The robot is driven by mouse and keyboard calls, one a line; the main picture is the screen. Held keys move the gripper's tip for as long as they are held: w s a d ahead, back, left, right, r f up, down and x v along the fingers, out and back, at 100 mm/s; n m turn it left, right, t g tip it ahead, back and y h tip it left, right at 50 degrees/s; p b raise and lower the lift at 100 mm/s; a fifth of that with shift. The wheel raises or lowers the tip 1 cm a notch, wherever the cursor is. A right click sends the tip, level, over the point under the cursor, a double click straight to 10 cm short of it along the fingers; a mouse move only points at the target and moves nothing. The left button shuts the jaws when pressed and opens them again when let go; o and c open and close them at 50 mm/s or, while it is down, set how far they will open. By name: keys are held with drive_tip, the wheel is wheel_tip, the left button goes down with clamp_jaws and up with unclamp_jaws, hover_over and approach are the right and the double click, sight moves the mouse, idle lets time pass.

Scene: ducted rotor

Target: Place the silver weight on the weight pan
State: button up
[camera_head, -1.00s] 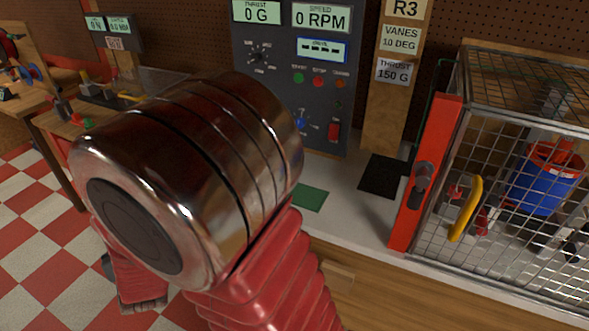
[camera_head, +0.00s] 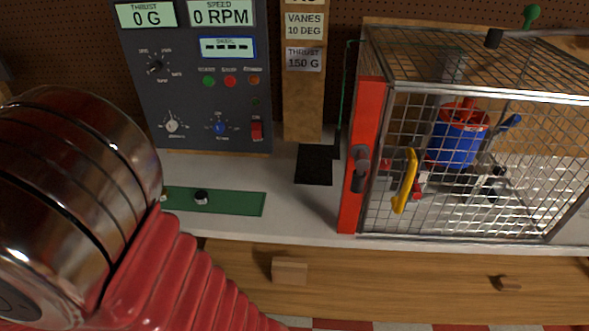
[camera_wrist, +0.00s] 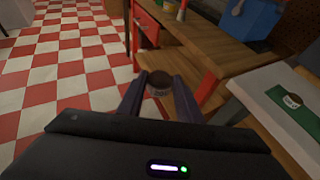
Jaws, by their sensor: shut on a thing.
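In the wrist view my gripper (camera_wrist: 160,98) has its two dark fingers closed on a small round weight (camera_wrist: 160,82). The weight has a dark top and a greyish side with blurred marks, and I take it for the silver weight. It is held over the floor, to the left of the workbench. The gripper is out of sight in the head view, where my arm fills the left side. I cannot make out the weight pan with certainty in either view.
A second small round piece (camera_head: 201,197) sits on a green mat (camera_head: 240,203) on the worktop. A black pad (camera_head: 315,170) lies beside the caged rotor (camera_head: 460,140) with its red post (camera_head: 362,150). A control panel (camera_head: 200,100) stands behind. The bench front (camera_head: 400,270) is an edge.

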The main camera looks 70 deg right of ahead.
drive_tip(key=shift+d, duration=0.1)
drive_tip(key=s+d+r+m+g+h, duration=0.2)
drive_tip(key=s+d+m+h, duration=0.15)
drive_tip(key=d, duration=0.85)
drive_tip(key=s+d+r+m+g+h, duration=0.25)
drive_tip(key=s+d, duration=0.25)
drive_tip(key=d, duration=0.8)
drive_tip(key=s+d+r+m+g+h, duration=0.25)
drive_tip(key=s+d+m, duration=0.2)
drive_tip(key=d, duration=0.75)
drive_tip(key=s+d+r+m+g, duration=0.1)
drive_tip(key=s+d, duration=0.4)
drive_tip(key=s, duration=0.5)
drive_tip(key=s+d+r+m+g, duration=0.2)
drive_tip(key=s+d+m+g, duration=0.2)
drive_tip(key=s, duration=0.7)
drive_tip(key=s+d+r+m+g, duration=0.2)
drive_tip(key=s+d+g, duration=0.3)
drive_tip(key=s+d, duration=0.3)
drive_tip(key=s+m, duration=0.1)
drive_tip(key=s, duration=0.2)
drive_tip(key=shift+d+g, duration=0.2)
drive_tip(key=shift+g, duration=0.1)
drive_tip(key=shift+s, duration=0.1)
drive_tip(key=shift+f, duration=3.1)
